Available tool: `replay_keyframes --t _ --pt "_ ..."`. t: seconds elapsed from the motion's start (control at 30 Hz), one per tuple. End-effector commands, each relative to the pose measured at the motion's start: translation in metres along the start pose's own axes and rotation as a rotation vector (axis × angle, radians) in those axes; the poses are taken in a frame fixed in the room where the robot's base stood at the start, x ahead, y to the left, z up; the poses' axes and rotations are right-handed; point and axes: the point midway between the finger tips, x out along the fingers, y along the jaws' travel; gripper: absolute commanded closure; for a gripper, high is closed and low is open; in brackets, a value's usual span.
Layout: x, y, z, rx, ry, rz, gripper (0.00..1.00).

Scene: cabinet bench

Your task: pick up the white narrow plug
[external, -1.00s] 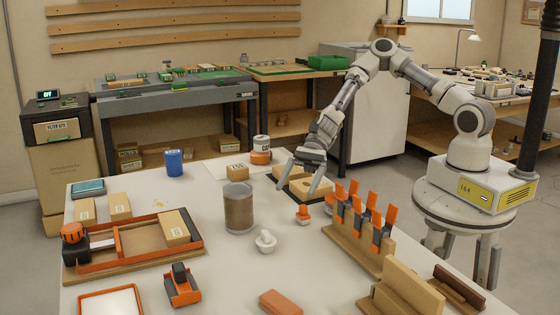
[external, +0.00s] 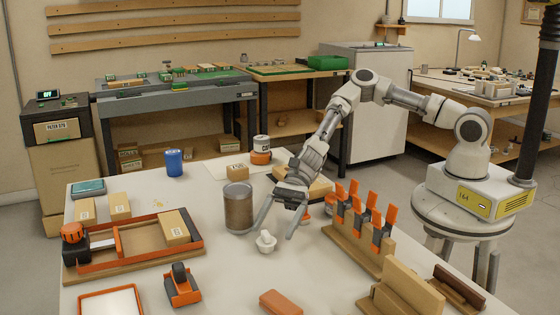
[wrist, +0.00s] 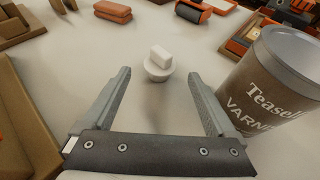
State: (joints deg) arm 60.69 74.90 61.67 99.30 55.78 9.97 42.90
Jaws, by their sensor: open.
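The white narrow plug (external: 266,242) stands on the white table, with a round base and a narrow block-like top. In the wrist view the plug (wrist: 159,63) is upright, ahead of and roughly midway between the fingertips. My gripper (external: 272,228) is open and empty, its fingers pointing down on either side of the plug's place in the external view. The wrist view shows the open fingers (wrist: 159,75) apart from the plug, with bare table between.
A brown varnish can (external: 238,210) stands close left of my gripper; it is near the right finger in the wrist view (wrist: 268,85). A wooden rack with orange clamps (external: 362,235) stands to the right. An orange block (external: 281,303) lies nearer the front edge. Table between is clear.

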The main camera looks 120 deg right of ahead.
Motion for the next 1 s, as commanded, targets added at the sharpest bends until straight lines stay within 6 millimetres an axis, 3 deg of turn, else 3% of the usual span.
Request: replay_keyframes --t 0.2,0.53,1.0 --pt "0.034 0.001 -0.001 0.0 0.0 0.001 0.08" --pt "0.04 0.0 0.0 0.001 0.0 0.0 0.08" --pt "0.039 0.001 0.0 0.0 0.0 0.0 0.93"
